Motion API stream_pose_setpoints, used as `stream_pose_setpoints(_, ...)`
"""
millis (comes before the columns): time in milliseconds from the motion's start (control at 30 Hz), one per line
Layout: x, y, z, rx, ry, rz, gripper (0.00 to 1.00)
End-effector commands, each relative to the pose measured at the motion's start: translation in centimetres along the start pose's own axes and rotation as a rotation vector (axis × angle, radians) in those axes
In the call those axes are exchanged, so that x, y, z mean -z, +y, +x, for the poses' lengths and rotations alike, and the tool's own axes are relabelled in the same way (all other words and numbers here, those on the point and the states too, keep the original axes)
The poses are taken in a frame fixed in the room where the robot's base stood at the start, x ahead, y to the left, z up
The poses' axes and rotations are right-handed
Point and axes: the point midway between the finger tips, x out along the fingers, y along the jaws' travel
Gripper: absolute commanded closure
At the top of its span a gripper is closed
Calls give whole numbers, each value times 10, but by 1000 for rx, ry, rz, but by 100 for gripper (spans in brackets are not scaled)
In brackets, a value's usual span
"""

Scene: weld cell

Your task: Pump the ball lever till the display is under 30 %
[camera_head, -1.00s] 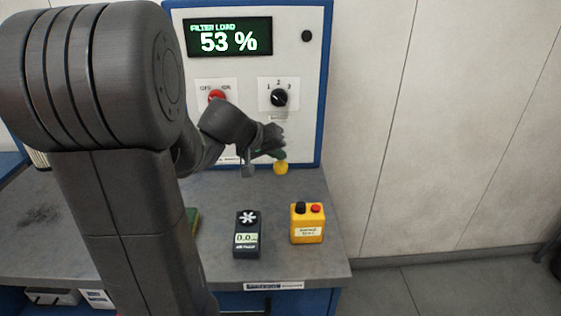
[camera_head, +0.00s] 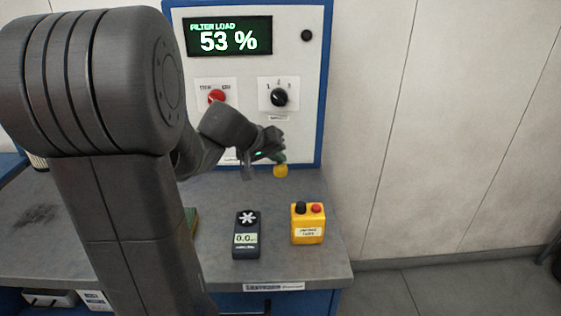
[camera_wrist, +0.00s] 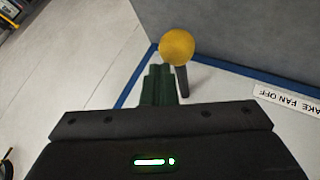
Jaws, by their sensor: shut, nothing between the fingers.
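The display (camera_head: 229,36) on the white panel reads "FILTER LOAD 53 %". The lever's yellow ball (camera_head: 280,171) is low at the front of the panel in the head view. In the wrist view the yellow ball (camera_wrist: 177,46) sits on a dark stem, just beyond my fingertips. My gripper (camera_head: 279,157) is shut and empty, right at the ball in the head view. In the wrist view my gripper's green fingers (camera_wrist: 161,72) lie together, close beside the stem. I cannot tell whether they touch the ball or the stem.
A red rotary switch (camera_head: 217,97) and a black selector knob (camera_head: 279,97) are on the panel above. A handheld meter (camera_head: 246,240) and a yellow button box (camera_head: 307,224) stand on the grey bench (camera_head: 275,264). The bench right of the ball is clear.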

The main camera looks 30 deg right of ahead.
Motion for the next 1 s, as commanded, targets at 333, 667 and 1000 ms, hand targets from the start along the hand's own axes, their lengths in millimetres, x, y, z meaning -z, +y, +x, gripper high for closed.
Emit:
stream_pose_setpoints(333, -2, -2, 3, 1, 0, 0, 100)
stream_pose_setpoints(667, -4, -4, 6, 1, 0, 0, 100)
stream_pose_setpoints(1000, -6, -6, 8, 1, 0, 0, 100)
